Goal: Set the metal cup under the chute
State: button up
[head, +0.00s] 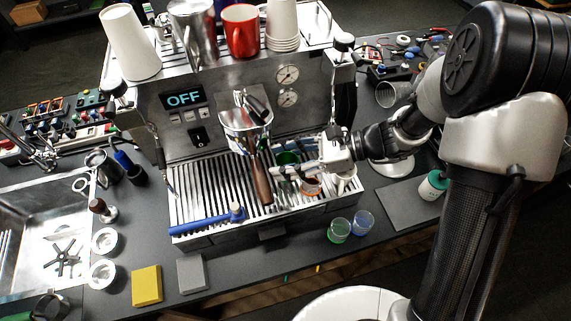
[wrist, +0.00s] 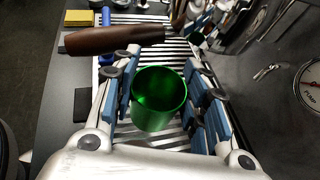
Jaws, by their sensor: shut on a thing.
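My gripper (head: 292,172) is low over the right part of the brewer's slatted tray. Its blue-padded fingers (wrist: 160,100) are closed around a shiny green metal cup. The cup (wrist: 159,97) has its open mouth toward the wrist camera and looks empty. In the head view the green cup (head: 287,158) is partly hidden by the fingers. I cannot tell whether its base touches the slats. The portafilter (head: 246,122), with a wooden handle (head: 262,182), is to the left of the gripper. The handle also crosses the upper left of the wrist view (wrist: 112,39). I cannot make out a chute for certain.
A blue-handled tool (head: 205,222) lies along the tray's front. Green (head: 339,230) and blue (head: 364,222) small cups stand before the brewer. Several cups, including a silver one (head: 193,32), stand on top.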

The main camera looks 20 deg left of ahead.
aim_at(287, 155)
jog(key=r, duration=0.3)
jog(key=shift+s+d+p, duration=0.15)
jog(key=shift+s+p, duration=0.05)
jog(key=shift+p, duration=0.15)
jog(key=s+d+p, duration=0.5)
jog(key=s+d, duration=0.4)
jog(key=s, duration=0.5)
jog(key=shift+r+p, duration=0.15)
jog(key=shift+p, duration=0.25)
